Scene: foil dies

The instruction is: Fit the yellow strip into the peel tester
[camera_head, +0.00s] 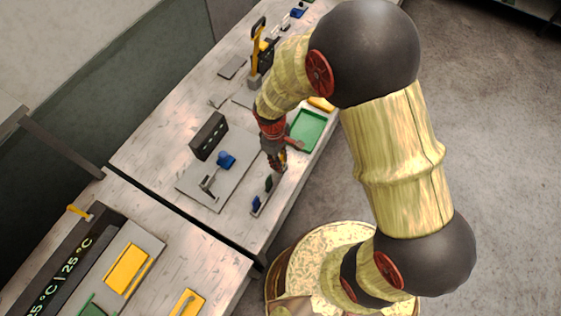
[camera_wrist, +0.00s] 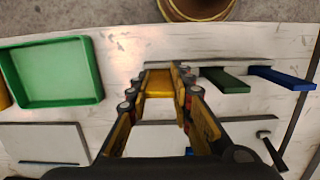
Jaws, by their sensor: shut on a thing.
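My gripper (camera_head: 278,168) is low over the near side of the far table. In the wrist view its fingers (camera_wrist: 160,80) are shut on the yellow strip (camera_wrist: 158,85). The strip lines up with the end of a narrow grey rack (camera_wrist: 205,64); I cannot tell whether it still touches the rack. A green strip (camera_wrist: 225,80) and a blue strip (camera_wrist: 280,78) stand in the rack to the right. A grey plate (camera_head: 192,187) with a black block (camera_head: 208,136), a blue part (camera_head: 226,160) and a grey upright (camera_head: 208,186) lies left of my gripper; it may be the peel tester.
A green tray (camera_head: 307,130) lies beyond my gripper, also at left in the wrist view (camera_wrist: 50,72). A device with a yellow handle (camera_head: 259,45) stands farther back. The nearer table holds a dark temperature display (camera_head: 60,262) and a yellow plate (camera_head: 127,270).

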